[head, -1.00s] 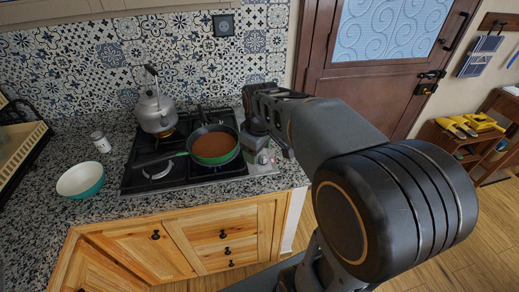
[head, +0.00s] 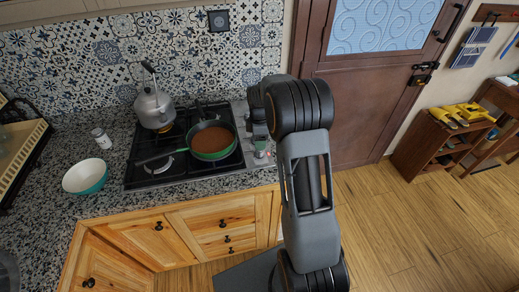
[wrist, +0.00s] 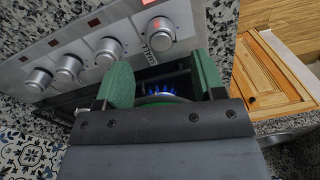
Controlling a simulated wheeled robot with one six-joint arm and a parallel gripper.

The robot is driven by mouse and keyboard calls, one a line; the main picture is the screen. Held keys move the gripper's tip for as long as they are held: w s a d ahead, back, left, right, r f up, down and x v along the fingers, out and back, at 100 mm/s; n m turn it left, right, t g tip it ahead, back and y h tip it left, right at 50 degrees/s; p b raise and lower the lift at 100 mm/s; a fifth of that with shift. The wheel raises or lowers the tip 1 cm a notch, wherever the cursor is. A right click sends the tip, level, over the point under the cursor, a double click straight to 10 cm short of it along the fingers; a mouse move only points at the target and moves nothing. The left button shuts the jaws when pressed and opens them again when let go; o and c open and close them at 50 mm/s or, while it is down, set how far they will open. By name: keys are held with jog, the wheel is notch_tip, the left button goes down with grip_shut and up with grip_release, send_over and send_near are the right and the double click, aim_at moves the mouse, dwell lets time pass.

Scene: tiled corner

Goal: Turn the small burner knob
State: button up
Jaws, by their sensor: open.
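A metal control panel (wrist: 85,45) with a row of several round silver knobs crosses the upper left of the wrist view. A blue flame (wrist: 160,92) shows between the fingers. In the head view my arm hides much of the panel (head: 262,158).
The hob (head: 140,178) carries a green pan of brown contents (head: 212,138) and a kettle (head: 154,108) with an orange glow beneath. A bowl (head: 85,177) and shaker (head: 102,138) stand left. Wooden cabinets (head: 215,225) lie below; open floor (head: 400,220) is at right.

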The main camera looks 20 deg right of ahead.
aim_at(260, 153)
jog(key=shift+s+f+p, duration=0.1)
jog(key=shift+f+p, duration=0.35)
jog(key=shift+f, duration=2.75)
jog(key=shift+c, duration=0.4)
jog(key=c, duration=0.8)
jog(key=shift+c, duration=0.2)
